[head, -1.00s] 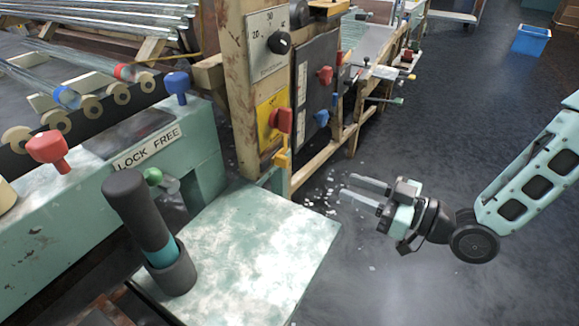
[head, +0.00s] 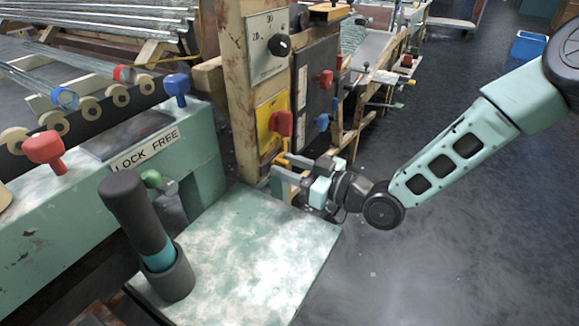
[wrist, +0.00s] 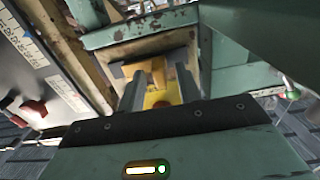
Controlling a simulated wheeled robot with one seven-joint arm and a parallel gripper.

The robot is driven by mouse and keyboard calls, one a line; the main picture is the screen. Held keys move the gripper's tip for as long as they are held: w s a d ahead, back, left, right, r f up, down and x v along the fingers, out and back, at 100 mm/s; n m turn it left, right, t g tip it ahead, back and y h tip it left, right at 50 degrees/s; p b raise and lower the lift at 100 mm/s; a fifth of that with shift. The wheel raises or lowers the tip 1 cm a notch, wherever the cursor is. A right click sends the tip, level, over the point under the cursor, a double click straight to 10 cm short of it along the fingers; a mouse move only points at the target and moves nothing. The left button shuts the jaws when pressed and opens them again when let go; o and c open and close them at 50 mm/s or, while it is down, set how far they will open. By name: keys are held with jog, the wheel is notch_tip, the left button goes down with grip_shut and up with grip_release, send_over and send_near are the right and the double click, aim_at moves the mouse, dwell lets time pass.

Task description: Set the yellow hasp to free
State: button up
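The yellow hasp (head: 281,158) is a small yellow piece low on the wooden post, partly hidden by my gripper in the head view. In the wrist view the yellow hasp (wrist: 158,74) shows beyond and between my two fingers. My gripper (head: 283,166) is open, with its fingertips close to the hasp. In the wrist view my gripper (wrist: 155,75) shows its fingers apart, one on each side of the hasp. I cannot tell whether either finger touches it. A LOCK FREE label (head: 145,150) is on the green housing at left.
The wooden post (head: 240,80) carries a dial plate, a yellow plate and a red knob (head: 281,123) above my gripper. A dark panel with red and blue knobs stands behind. A green plate (head: 235,250) with a dark cylinder lies at front left.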

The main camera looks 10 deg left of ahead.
grip_shut()
jog(key=shift+s+a, duration=0.25)
jog(key=shift+s, duration=0.45)
jog(key=shift+s+a, duration=0.25)
jog(key=shift+s, duration=0.4)
grip_release()
jog(key=shift+d, duration=0.25)
jog(key=v, duration=1.7)
jog(key=shift+p, duration=0.3)
